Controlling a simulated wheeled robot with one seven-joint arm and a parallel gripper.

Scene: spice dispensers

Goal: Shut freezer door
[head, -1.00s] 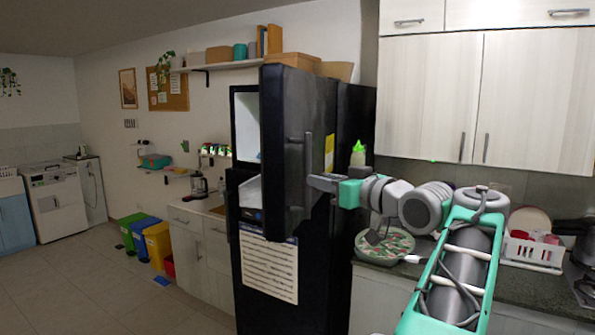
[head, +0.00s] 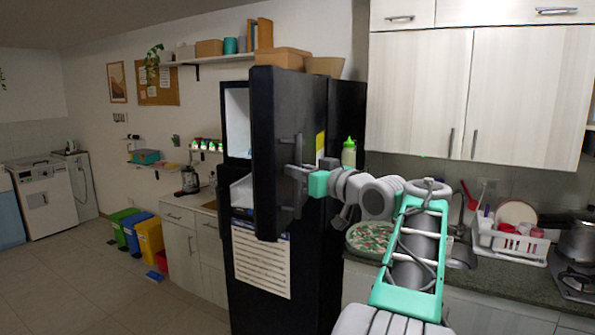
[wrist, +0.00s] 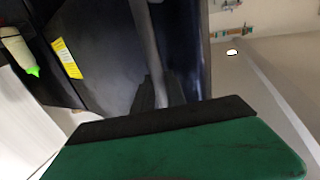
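The tall black fridge has its upper freezer door (head: 268,125) standing ajar, with the pale freezer interior (head: 238,120) showing to its left. A long vertical grey handle (head: 299,205) is on the door's face. My gripper (head: 296,170), grey with a green part, is at the middle of this handle from the right. In the wrist view the handle (wrist: 143,40) runs down behind the dark, green-backed part of my gripper. The finger gap is mostly hidden, so I cannot tell whether the fingers are closed on the handle.
The lower fridge door with a paper sheet (head: 262,262) looks shut. Boxes (head: 283,60) stand on top of the fridge. Floor at left is open.

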